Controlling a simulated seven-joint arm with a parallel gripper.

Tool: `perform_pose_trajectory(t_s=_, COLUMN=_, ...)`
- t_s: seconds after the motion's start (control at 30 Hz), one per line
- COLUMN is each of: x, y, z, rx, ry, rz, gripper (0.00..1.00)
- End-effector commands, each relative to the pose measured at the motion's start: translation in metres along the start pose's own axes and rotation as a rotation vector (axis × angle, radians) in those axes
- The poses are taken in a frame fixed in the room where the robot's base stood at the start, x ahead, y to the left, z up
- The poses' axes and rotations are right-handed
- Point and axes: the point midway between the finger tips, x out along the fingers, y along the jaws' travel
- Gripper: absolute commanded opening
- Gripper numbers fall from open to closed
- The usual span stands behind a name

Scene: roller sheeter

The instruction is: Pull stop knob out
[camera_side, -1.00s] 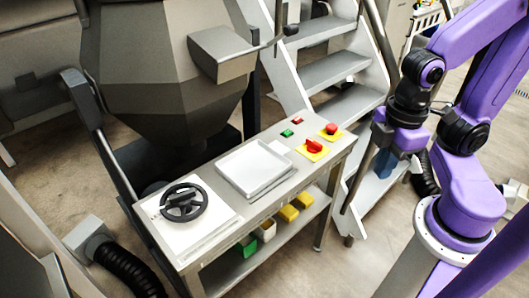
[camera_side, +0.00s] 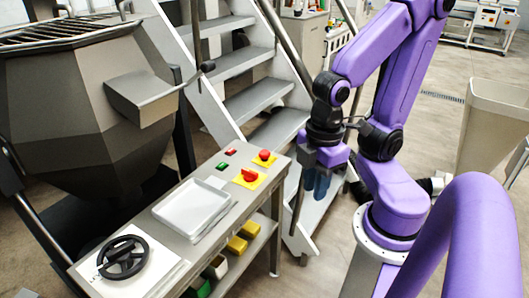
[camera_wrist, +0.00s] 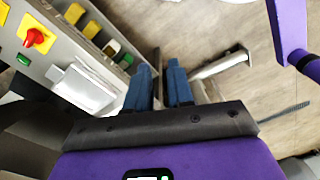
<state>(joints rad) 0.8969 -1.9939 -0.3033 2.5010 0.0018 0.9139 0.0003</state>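The stop knob appears to be the round red knob (camera_side: 264,154) on a yellow plate at the far right end of the console top. A second red knob (camera_side: 250,175), shaped like a turning handle, sits on another yellow plate beside it. This handle-shaped knob also shows at upper left in the wrist view (camera_wrist: 35,37); there only a bit of the other yellow plate shows at the left edge. My gripper (camera_side: 318,185) hangs to the right of the console, apart from both knobs. Its blue fingers (camera_wrist: 159,66) point downward, apart and empty.
The console top (camera_side: 225,205) also carries a white tray (camera_side: 190,208), a black handwheel (camera_side: 123,257), and a green (camera_side: 222,166) and a red button (camera_side: 230,152). Yellow blocks (camera_side: 237,245) stand on its lower shelf. Metal stairs (camera_side: 262,85) rise behind my gripper.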

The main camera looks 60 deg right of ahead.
Motion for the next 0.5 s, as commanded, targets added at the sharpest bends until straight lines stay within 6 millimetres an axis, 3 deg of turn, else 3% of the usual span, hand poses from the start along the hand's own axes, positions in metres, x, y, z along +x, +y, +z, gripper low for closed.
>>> perform_pose_trajectory(t_s=0.03, x=0.000, y=0.002, z=-0.002, rx=0.009, ry=0.000, rz=0.000, gripper=0.39)
perform_pose_trajectory(t_s=0.13, x=-0.002, y=0.012, z=-0.011, rx=0.052, ry=-0.002, rz=0.002, gripper=0.69)
perform_pose_trajectory(t_s=0.27, x=-0.005, y=0.040, z=-0.030, rx=0.159, ry=-0.005, rz=0.005, gripper=0.69)
perform_pose_trajectory(t_s=0.5, x=-0.008, y=0.117, z=-0.059, rx=0.392, ry=-0.010, rz=0.012, gripper=0.69)
